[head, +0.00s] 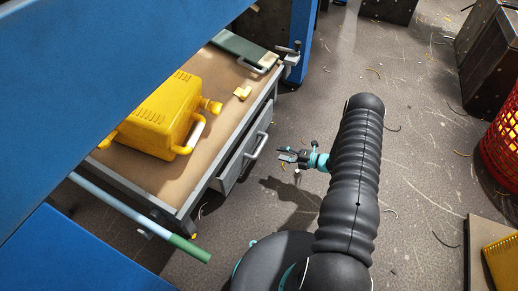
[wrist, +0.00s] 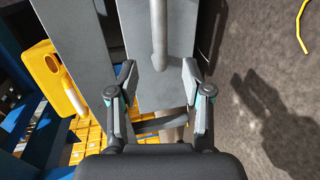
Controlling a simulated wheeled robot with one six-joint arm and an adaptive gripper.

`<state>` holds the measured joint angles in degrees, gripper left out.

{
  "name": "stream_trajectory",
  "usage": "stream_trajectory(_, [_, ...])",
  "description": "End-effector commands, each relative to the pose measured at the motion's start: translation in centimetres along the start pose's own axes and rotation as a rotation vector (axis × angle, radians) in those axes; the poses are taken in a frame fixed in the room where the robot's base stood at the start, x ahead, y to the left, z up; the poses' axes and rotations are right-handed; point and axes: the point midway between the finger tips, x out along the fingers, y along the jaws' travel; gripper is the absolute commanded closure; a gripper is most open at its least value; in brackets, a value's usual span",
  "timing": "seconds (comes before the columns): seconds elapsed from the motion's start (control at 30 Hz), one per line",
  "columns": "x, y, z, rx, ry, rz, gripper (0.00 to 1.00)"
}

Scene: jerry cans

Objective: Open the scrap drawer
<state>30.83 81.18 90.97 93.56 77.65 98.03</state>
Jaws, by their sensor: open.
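The scrap drawer (head: 238,158) is a grey front with a bar handle (head: 257,145), set in the side of a cart below its tan top. It looks flush with the cart or nearly so. My gripper (head: 288,155) is open and empty, a short way to the right of the handle in the head view. In the wrist view, my gripper (wrist: 157,82) has its two fingers spread. The grey handle (wrist: 159,35) runs down from the top edge toward the gap between them. The drawer front (wrist: 182,70) lies behind it. I see no contact.
A blue structure (head: 100,50) covers the upper left. A red basket (head: 503,140) stands at right. Floor right of the cart is mostly free.

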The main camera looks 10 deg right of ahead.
Motion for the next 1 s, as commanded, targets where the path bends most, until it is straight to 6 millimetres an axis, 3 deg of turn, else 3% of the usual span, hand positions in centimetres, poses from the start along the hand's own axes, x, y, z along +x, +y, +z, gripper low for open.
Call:
stream_trajectory(0.3, [6.1, 0.0, -0.1, -0.002, 0.004, 0.000, 0.51])
stream_trajectory(0.53, [9.7, 0.0, -0.1, -0.003, 0.003, -0.001, 0.51])
stream_trajectory(0.73, [11.3, 0.0, -0.1, -0.002, 0.002, -0.001, 0.51])
stream_trajectory(1.0, [11.6, 0.0, 0.0, -0.002, 0.000, -0.001, 0.51])
